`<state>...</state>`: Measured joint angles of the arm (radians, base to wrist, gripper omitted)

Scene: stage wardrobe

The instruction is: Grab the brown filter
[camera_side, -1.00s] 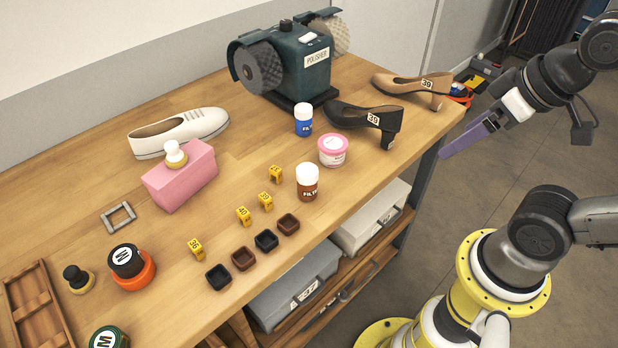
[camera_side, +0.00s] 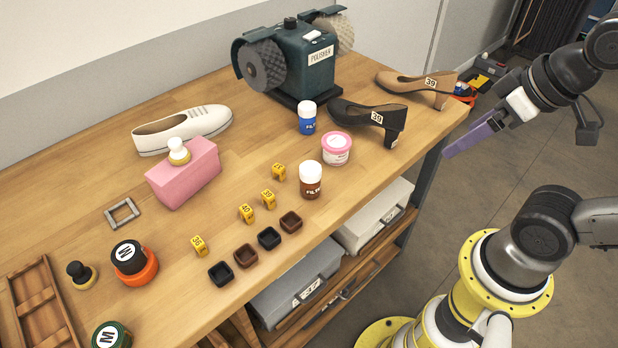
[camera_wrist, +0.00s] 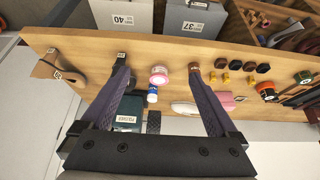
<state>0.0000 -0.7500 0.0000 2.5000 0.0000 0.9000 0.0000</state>
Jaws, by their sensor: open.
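The brown filter (camera_side: 311,188) is a small brown bottle with a white cap and a "FILTR"-like label. It stands upright near the front edge of the bench. In the wrist view it shows partly at the right fingertip (camera_wrist: 194,63), mostly covered by that finger. My gripper (camera_side: 449,152) has purple fingers and is open and empty. It hangs off the bench's right end, well to the right of the brown filter. In the wrist view the gripper (camera_wrist: 158,72) has its fingers spread wide.
A pink-lidded jar (camera_side: 336,149) stands close behind the filter, with a blue bottle (camera_side: 307,119) beyond. Yellow number tags (camera_side: 268,199) and small dark trays (camera_side: 291,222) lie to its left. Heeled shoes (camera_side: 371,116) and a polisher (camera_side: 290,62) stand farther back.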

